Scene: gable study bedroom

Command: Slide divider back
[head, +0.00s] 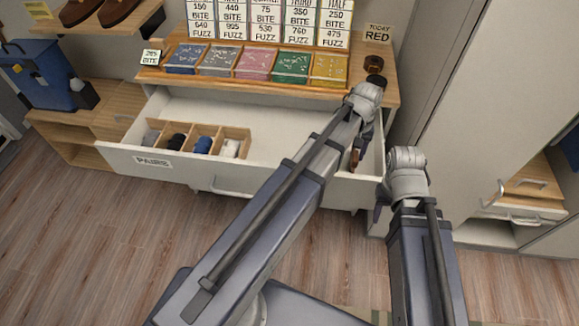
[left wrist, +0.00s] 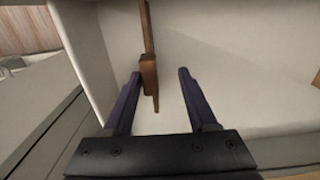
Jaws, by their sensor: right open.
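The brown wooden divider (head: 355,159) stands in the right end of the open white drawer (head: 283,143). In the left wrist view the divider (left wrist: 149,72) shows as a narrow upright strip with a thicker block, close beside the left-hand finger; I cannot tell whether they touch. My left gripper (head: 363,146) reaches down into the drawer over the divider. Its fingers (left wrist: 160,88) are spread, with a clear gap to the right-hand finger. My arm partly hides the divider in the head view. My right gripper (head: 402,200) is open, outside the drawer's front right corner.
A wooden sock tray (head: 246,132) with several rolled pairs lies at the drawer's left. Coloured bins (head: 257,63) line the dresser top, with a dark round object (head: 374,63) to their right. A tall cabinet (head: 460,110) stands at right. The drawer's middle is bare.

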